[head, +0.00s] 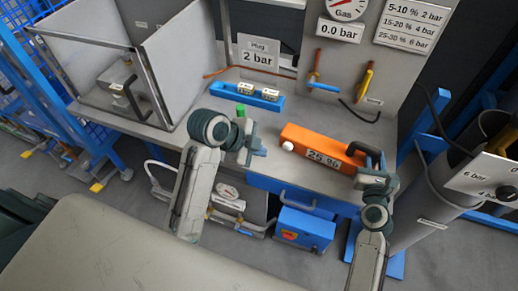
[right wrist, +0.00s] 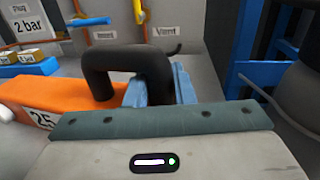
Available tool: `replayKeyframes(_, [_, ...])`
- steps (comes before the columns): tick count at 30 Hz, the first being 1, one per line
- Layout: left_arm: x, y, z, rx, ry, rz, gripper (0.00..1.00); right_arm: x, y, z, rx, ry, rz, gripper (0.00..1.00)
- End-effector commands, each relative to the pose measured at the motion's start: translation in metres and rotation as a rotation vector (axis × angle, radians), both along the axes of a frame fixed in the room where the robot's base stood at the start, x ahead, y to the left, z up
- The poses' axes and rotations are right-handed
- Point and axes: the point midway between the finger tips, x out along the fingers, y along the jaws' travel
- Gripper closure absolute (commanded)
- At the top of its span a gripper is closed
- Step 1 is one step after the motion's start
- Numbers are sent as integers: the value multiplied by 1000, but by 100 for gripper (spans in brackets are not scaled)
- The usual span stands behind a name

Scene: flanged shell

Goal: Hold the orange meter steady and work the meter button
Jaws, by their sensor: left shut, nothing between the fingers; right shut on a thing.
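The orange meter (head: 318,139) lies on the grey bench with a "25 %" label on its front. Its white round button (head: 287,146) is on the left end. My right gripper (head: 371,171) is shut on the black handle (head: 377,155) at the meter's right end. In the right wrist view, blue fingers (right wrist: 160,88) close around one leg of the handle (right wrist: 122,58), and the orange body (right wrist: 62,92) extends to the left. My left gripper (head: 258,152) is shut and empty, just left of the button, with a small gap apparent between them.
A blue tray (head: 262,101) with small labelled blocks sits behind my left gripper, near a green object (head: 240,110). A gauge panel (head: 345,60) reading 0.0 bar stands behind. A grey cylinder (head: 440,180) is at the right. An open-fronted enclosure (head: 100,60) is at the left.

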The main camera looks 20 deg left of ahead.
Motion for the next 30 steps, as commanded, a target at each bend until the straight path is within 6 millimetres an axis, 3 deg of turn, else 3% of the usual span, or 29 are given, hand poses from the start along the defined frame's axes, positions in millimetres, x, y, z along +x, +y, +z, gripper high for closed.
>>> replayKeyframes(11, [0,0,0,0,0,0,100,0,0,0,0,0,0,100])
replayKeyframes(12, [0,0,0,0,0,0,100,0,0,0,0,0,0,74])
replayKeyframes(15, [0,0,0,0,0,0,100,0,0,0,0,0,0,54])
replayKeyframes(16, [0,0,0,0,0,0,100,0,0,0,0,0,0,52])
replayKeyframes(25, [0,0,0,0,0,0,100,-2,0,0,0,0,0,52])
replayKeyframes(30, [0,0,0,0,0,0,100,-20,-3,-1,1,2,0,52])
